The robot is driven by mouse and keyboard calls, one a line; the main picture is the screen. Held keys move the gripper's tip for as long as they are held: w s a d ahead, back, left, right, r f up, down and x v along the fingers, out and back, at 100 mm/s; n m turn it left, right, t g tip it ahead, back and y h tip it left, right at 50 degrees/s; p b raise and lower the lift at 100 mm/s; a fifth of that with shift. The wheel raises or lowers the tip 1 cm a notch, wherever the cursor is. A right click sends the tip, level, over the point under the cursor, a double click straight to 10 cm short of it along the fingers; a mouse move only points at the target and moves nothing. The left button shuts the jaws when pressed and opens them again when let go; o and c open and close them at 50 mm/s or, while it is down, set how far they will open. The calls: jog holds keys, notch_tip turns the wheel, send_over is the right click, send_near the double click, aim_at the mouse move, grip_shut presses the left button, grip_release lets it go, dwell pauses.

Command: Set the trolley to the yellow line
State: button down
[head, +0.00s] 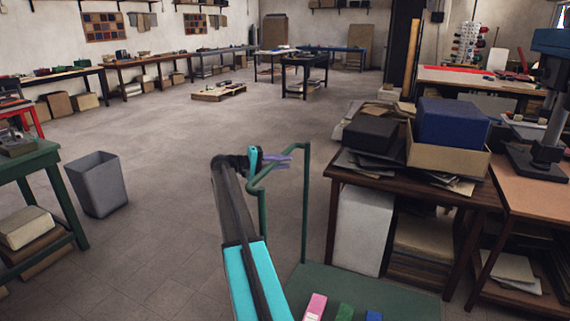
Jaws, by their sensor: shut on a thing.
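A green trolley (408,299) stands at the bottom of the head view, its flat deck cut off by the lower edge. Its thin upright handle (306,205) rises in front of my arm. My gripper (278,161), with purple fingers, is shut on the upper part of this handle. The exact contact is small in the picture. A pink block (315,306), a green block (343,312) and a blue block (373,316) lie on the deck. No yellow line shows in this view.
A dark wooden table (338,172) with boxes stands close to the right of the trolley. A grey bin (97,184) and a green bench (42,155) stand at the left. A low pallet (219,92) lies farther back. The floor between is open.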

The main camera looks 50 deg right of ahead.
jog(key=c, duration=1.6)
grip_release()
jog(key=shift+s+a+f, duration=0.15)
jog(key=shift+s+f, duration=0.1)
jog(key=shift+f, duration=0.05)
jog(key=shift+o, duration=0.2)
jog(key=shift+d+r, duration=0.15)
jog(key=shift+d, duration=0.05)
jog(key=shift+a, duration=0.1)
jog(key=v, duration=1.3)
jog(key=shift+w+a, duration=0.2)
jog(key=shift+a, duration=0.05)
